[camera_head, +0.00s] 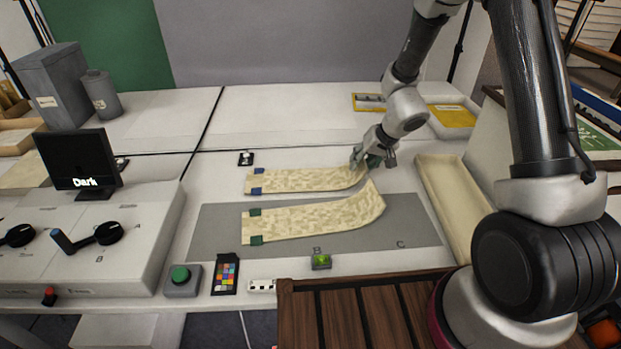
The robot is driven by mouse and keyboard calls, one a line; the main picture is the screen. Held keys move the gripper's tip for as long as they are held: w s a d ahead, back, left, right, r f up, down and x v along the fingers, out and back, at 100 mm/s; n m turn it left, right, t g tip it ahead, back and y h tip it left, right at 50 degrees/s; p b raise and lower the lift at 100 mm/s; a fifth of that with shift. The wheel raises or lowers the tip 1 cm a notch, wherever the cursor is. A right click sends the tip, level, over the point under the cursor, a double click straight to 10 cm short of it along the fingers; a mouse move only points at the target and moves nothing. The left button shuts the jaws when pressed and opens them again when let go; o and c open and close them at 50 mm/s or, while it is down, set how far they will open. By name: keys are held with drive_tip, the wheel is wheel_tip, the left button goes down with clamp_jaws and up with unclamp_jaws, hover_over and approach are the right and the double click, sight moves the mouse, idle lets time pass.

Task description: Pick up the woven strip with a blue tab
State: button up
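The woven strip with a blue tab (300,181) is pale beige with a checkered weave. It lies at the back edge of the grey mat, with small blue tabs (256,190) at its left end. Its right end curves upward to my gripper (368,160). The fingers are at that end and partly overlap it; whether they are closed on it is too small to tell. A second woven strip (310,219) with green tabs (256,240) lies in front on the mat, its right end also curled up, close below my gripper.
The grey mat (400,232) has free room at its right. A long cream tray (456,205) stands right of it. A green-lit device (321,262), color chart (225,277) and green button box (182,281) sit along the front. A screen reading "Dark" (78,160) stands left.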

drive_tip(key=shift+f, duration=0.25)
idle(0.4)
clamp_jaws()
